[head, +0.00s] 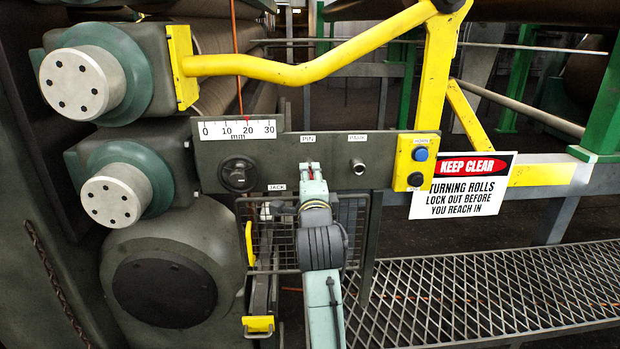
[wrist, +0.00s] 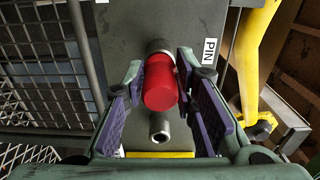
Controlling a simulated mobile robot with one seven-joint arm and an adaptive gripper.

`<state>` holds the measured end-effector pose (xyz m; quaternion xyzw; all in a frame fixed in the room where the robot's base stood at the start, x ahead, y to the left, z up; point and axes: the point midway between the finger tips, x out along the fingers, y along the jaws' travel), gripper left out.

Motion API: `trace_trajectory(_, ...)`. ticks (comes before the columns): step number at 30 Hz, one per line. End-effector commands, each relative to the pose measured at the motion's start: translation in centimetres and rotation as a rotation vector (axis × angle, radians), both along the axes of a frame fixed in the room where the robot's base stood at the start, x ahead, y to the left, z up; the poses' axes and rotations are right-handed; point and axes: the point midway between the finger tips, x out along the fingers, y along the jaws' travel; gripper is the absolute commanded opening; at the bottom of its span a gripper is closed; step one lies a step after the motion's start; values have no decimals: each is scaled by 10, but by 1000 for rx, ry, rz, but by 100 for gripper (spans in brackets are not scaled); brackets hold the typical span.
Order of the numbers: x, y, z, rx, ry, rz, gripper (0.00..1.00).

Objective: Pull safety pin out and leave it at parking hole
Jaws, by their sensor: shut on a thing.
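The safety pin has a red cylindrical head (wrist: 160,84), seen close up in the wrist view. It meets a metal collar on the dark plate beside the PIN label (wrist: 210,51). My gripper (wrist: 162,88) has its purple-padded fingers on either side of the red head and is shut on it. In the head view my gripper (head: 311,170) is at the plate under the PIN label (head: 308,139) and mostly hides the pin. The parking hole, a short metal tube (head: 358,166), sticks out to the right; it also shows below the pin in the wrist view (wrist: 159,130), empty.
A millimetre scale (head: 238,130) and a dark knob (head: 239,174) are on the plate to the left. A yellow button box (head: 416,161) and yellow rail (head: 300,74) are close by. A wire mesh guard (head: 352,215) hangs below. A grating walkway (head: 480,290) lies right.

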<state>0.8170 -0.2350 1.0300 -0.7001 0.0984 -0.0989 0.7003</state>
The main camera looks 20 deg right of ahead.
Motion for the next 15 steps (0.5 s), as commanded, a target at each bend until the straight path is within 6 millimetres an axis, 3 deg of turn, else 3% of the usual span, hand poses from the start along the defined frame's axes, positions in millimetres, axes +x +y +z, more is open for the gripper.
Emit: trace_trajectory(15, -8, 2, 0, 0, 0, 1, 0)
